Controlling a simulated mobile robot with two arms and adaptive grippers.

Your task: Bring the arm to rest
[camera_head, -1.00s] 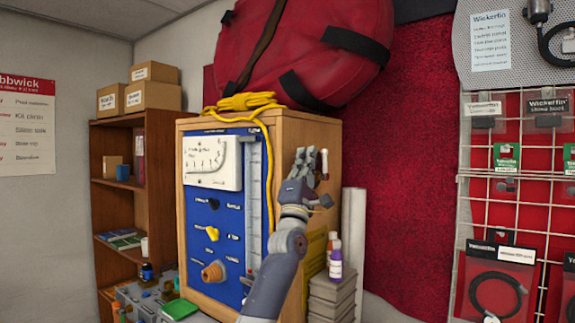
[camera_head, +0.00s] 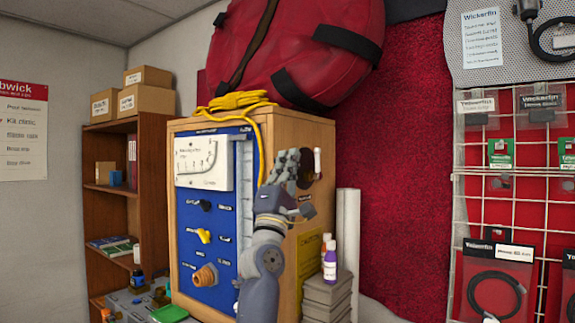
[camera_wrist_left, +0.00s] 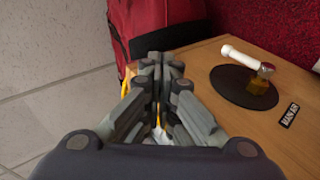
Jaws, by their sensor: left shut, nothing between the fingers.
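My left gripper (camera_head: 288,166) is raised in front of the right front edge of the wooden testbench cabinet (camera_head: 290,135) in the head view. In the left wrist view its fingers (camera_wrist_left: 160,75) are closed together with nothing between them. The cabinet's blue front panel (camera_head: 205,255) carries a white gauge, a yellow knob (camera_head: 204,236) and a brass-coloured fitting (camera_head: 205,275). On the cabinet's side, a white handle (camera_wrist_left: 238,55) with a brass end sits by a dark round plate (camera_wrist_left: 240,92), near a "MAIN AIR" label (camera_wrist_left: 289,115). My right gripper is not in view.
A large red bag (camera_head: 300,45) and yellow hose (camera_head: 237,101) lie on the cabinet top. Small bottles (camera_head: 330,262) stand on grey cases (camera_head: 328,295) to the right. A brown shelf (camera_head: 110,205) stands left. A wire rack (camera_head: 515,215) hangs at the right.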

